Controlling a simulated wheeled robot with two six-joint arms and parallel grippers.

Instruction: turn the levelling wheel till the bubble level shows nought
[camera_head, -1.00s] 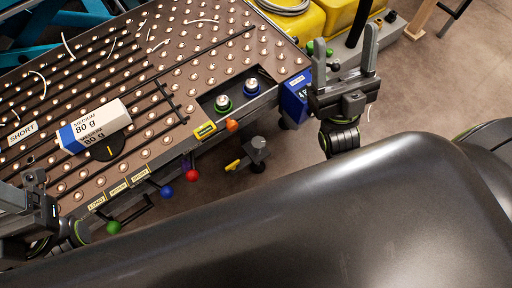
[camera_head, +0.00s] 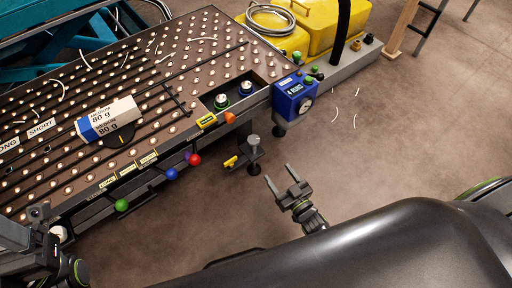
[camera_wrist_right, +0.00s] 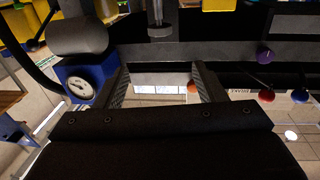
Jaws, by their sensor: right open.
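My right gripper (camera_head: 279,178) is open and empty over the floor, in front of the table's right end. In the right wrist view its two fingers (camera_wrist_right: 163,85) stand apart with nothing between them. A grey levelling foot with a round top (camera_head: 254,143) and a yellow lever (camera_head: 231,161) is at the table's near right corner, beyond the fingertips and apart from them. A yellow strip (camera_head: 206,121) on the table edge may be the bubble level; its reading is too small to tell. My left gripper (camera_head: 38,230) is at the lower left, its jaws unclear.
A white and blue ream (camera_head: 108,119) lies on the ball-studded table (camera_head: 165,75). A blue box with a dial (camera_head: 293,96) hangs at the right end; it also shows in the wrist view (camera_wrist_right: 84,84). Coloured knobs (camera_head: 172,174) jut from the near edge. The floor at right is open.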

